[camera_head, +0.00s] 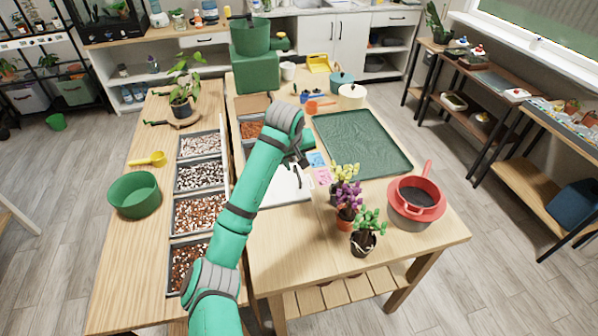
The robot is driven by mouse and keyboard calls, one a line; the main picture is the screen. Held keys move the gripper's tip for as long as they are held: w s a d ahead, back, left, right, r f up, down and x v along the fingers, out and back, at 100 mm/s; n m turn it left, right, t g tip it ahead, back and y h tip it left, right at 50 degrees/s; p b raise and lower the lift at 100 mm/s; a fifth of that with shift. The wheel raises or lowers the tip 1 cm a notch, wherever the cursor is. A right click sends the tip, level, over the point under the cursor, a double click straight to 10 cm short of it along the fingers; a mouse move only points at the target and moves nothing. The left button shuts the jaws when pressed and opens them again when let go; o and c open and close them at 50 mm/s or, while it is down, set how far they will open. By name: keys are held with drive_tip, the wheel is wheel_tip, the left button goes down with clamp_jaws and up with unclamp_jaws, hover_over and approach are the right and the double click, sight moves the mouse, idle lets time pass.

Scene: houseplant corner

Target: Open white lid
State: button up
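A flat white lid (286,189) with a dark handle (298,178) lies at the front end of a second row of bins on the table, just below my gripper. It appears closed, and my arm covers its left part. My gripper (301,159) is close above the lid's far side, near the handle; my wrist hides most of its fingers. I cannot tell whether it touches the handle or whether the fingers are open. A white round-topped pot (351,92) also stands farther back on the table.
Bins of pebbles and soil (200,212) stand to the left. A green tray (362,142) lies to the right. Potted flowers (347,198) and a red sieve (416,196) stand at the front right.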

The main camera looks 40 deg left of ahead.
sight(298, 174)
drive_tip(key=x, duration=0.8)
drive_tip(key=shift+f, duration=0.15)
drive_tip(key=shift+c, duration=0.4)
clamp_jaws()
